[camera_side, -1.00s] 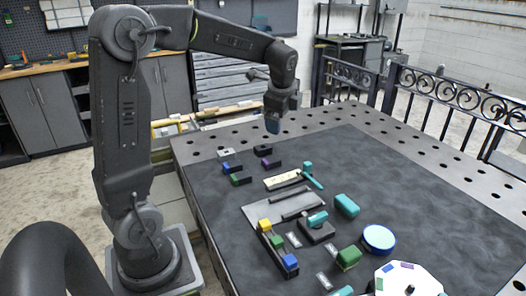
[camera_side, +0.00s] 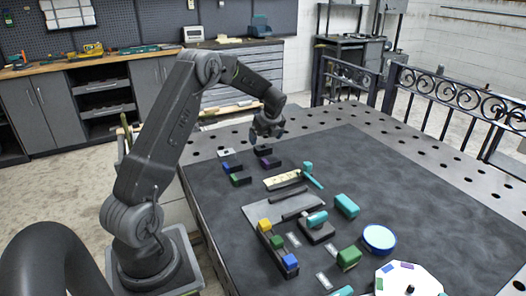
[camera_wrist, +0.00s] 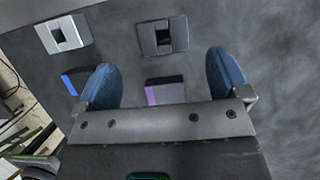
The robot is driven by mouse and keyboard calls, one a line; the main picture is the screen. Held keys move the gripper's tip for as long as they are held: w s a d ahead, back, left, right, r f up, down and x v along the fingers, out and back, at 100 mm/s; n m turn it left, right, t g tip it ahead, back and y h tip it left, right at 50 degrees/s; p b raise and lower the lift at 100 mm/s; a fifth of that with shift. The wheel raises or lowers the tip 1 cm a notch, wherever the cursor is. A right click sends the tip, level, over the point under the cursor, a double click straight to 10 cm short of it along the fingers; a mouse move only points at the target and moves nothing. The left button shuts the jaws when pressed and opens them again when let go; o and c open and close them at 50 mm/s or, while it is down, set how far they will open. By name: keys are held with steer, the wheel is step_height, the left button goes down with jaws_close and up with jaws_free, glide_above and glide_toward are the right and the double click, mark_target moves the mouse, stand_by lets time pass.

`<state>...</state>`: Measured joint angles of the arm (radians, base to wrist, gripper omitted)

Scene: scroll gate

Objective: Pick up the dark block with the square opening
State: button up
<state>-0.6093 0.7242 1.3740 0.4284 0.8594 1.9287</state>
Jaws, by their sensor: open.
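The dark block with the square opening (camera_wrist: 163,36) lies flat at the top centre of the wrist view, beyond my fingertips. In the side view the dark block (camera_side: 263,150) sits near the mat's far left corner, just below my gripper (camera_side: 267,134). In the wrist view my gripper (camera_wrist: 163,75) is open and empty, with its two blue fingers apart. A dark block with a purple face (camera_wrist: 165,92) shows between the fingers, below them and not held.
A white block with an opening (camera_wrist: 62,34) lies left of the dark one. A dark block with a blue face (camera_wrist: 75,82) is partly hidden by the left finger. The mat's far right is clear.

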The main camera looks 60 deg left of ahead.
mark_target(264, 145)
steer(key=shift+x, duration=3.05)
steer(key=shift+w+r, duration=0.1)
steer(key=shift+w, duration=0.1)
steer(key=shift+c, duration=0.2)
steer(key=c, duration=1.2)
steer(key=shift+r, duration=0.1)
steer(key=shift+c, duration=0.4)
